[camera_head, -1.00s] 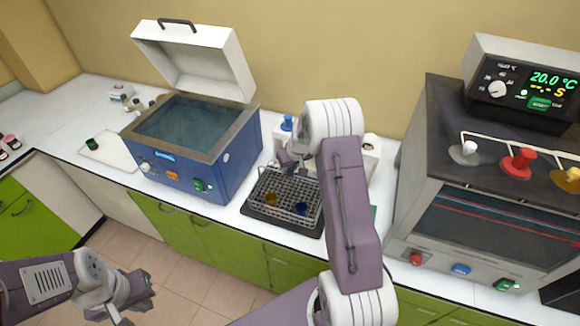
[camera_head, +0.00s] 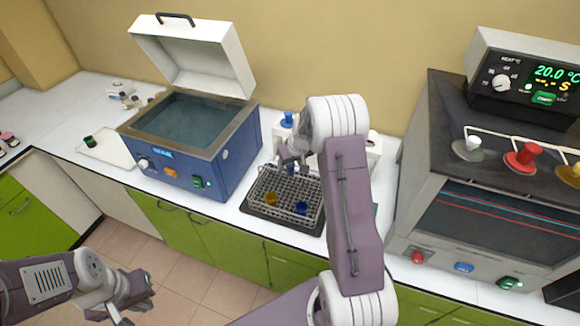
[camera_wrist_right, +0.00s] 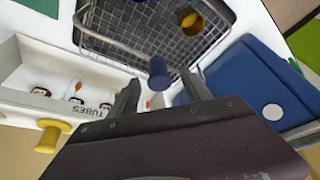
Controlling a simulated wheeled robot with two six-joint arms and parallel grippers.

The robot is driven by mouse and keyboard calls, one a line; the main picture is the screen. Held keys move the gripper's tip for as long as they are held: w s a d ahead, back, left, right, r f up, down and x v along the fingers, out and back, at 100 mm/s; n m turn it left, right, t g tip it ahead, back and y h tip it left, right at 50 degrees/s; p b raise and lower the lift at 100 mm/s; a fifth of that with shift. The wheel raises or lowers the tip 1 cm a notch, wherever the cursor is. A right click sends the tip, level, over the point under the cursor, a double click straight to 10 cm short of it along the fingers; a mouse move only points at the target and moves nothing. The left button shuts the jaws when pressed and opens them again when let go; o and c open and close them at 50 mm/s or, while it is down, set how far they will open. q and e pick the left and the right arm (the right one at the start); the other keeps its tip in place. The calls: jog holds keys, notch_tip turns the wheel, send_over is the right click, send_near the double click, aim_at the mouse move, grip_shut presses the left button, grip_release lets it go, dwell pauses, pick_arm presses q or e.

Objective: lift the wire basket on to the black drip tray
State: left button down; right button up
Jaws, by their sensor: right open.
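The wire basket (camera_head: 284,190) is a grey mesh basket with a yellow piece (camera_head: 271,199) and a blue piece (camera_head: 301,208) in it. It sits over the black drip tray (camera_head: 262,219), whose dark rim shows along the front. My right gripper (camera_head: 290,163) is at the basket's back edge, partly hidden by my arm. In the right wrist view the right gripper (camera_wrist_right: 160,88) is open, its fingers pointing at the near rim of the basket (camera_wrist_right: 135,30); contact cannot be told. My left gripper (camera_head: 118,312) hangs low at the left, far from the basket; its jaws are unclear.
A blue bath (camera_head: 175,172) with its white lid raised stands left of the basket. A white tube holder (camera_wrist_right: 25,85) stands behind the basket. A large grey oven (camera_head: 425,215) stands to the right.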

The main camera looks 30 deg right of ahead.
jog(key=b+v, duration=0.1)
jog(key=v, duration=0.6)
jog(key=shift+s+r, duration=0.2)
jog(key=shift+r, duration=0.1)
